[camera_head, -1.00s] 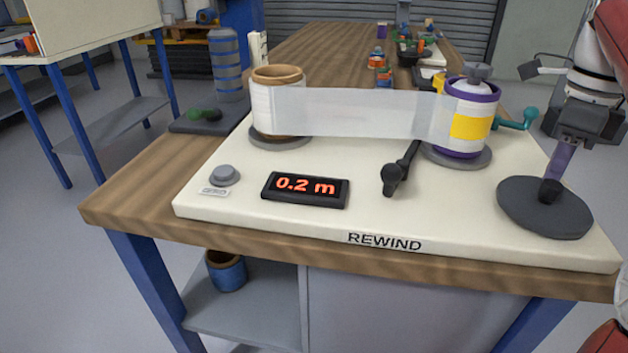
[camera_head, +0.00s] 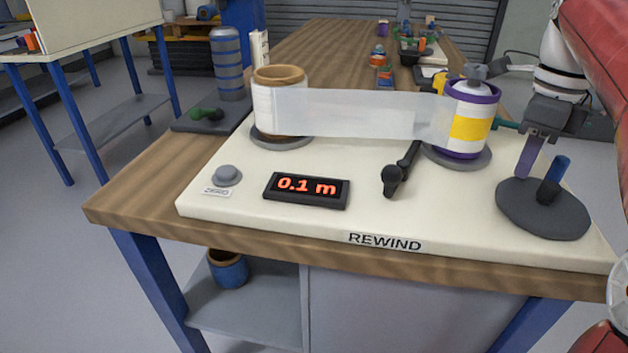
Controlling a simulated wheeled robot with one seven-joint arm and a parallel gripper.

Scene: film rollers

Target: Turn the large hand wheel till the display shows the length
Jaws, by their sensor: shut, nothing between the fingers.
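The large hand wheel (camera_head: 530,218) is a dark flat disc at the right of the rewind board. An upright handle with a blue top (camera_head: 555,178) stands on it, right of centre. My gripper (camera_head: 523,170) is shut and empty, its purple fingers pointing down over the wheel's far left part. The fingers look apart from the handle, to its left; I cannot tell whether the tips touch the disc. The display (camera_head: 306,190) reads 0.1 m. Film (camera_head: 360,115) spans from the left roll (camera_head: 278,105) to the purple-ended right roll (camera_head: 470,120).
A grey button (camera_head: 227,175) sits left of the display. A black lever (camera_head: 402,168) stands between the display and the right roll. A teal crank (camera_head: 508,125) is behind my gripper. The board's front strip (camera_head: 385,241) marked REWIND is clear.

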